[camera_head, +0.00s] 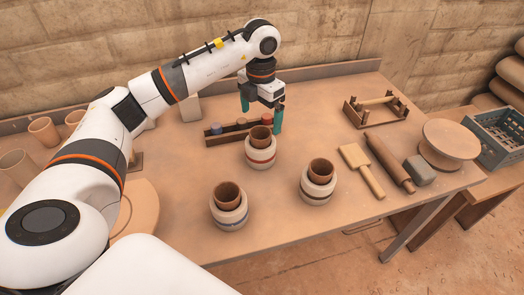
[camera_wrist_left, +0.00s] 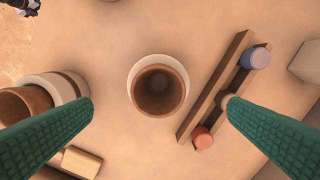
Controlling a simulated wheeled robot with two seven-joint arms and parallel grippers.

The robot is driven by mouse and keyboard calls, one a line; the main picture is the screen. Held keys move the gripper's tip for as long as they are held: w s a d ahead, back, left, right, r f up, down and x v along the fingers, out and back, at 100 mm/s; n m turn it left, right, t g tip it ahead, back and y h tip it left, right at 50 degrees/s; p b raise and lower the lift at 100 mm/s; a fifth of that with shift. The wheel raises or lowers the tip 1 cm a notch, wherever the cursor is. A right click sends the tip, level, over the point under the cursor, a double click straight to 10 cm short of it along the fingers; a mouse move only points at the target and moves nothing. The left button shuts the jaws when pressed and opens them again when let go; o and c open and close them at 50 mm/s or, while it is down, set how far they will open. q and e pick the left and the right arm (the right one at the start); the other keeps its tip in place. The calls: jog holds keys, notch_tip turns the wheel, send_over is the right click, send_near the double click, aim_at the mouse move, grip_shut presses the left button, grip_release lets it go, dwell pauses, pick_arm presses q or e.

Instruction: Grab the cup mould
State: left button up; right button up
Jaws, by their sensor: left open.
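Three pale round moulds, each with a brown cup-shaped piece in its top, stand upright on the table. One has a red band (camera_head: 261,158), one a blue band (camera_head: 230,216) at the front left, one a dark band (camera_head: 318,189) to the right. I cannot tell which is the cup mould the task means. My left gripper (camera_head: 261,113) is open and empty, fingers pointing down, above and behind the red-banded mould. In the left wrist view, one brown cup (camera_wrist_left: 158,91) in a pale rim lies between the green fingers, apart from both. My right gripper is not in view.
A wooden rack (camera_head: 226,138) with coloured pieces stands close behind the red-banded mould. To the right are a wooden frame (camera_head: 376,110), a paddle (camera_head: 362,171), a rolling pin (camera_head: 390,163), a grey block (camera_head: 420,170) and a round wheel (camera_head: 450,139). Brown cups (camera_head: 43,131) stand at the left.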

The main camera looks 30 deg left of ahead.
aim_at(261, 150)
pick_arm(q)
notch_tip(261, 150, down, 10)
jog(key=shift+s+d+p, duration=0.1)
jog(key=shift+s+p, duration=0.05)
jog(key=shift+p, duration=0.3)
jog(key=c, duration=1.3)
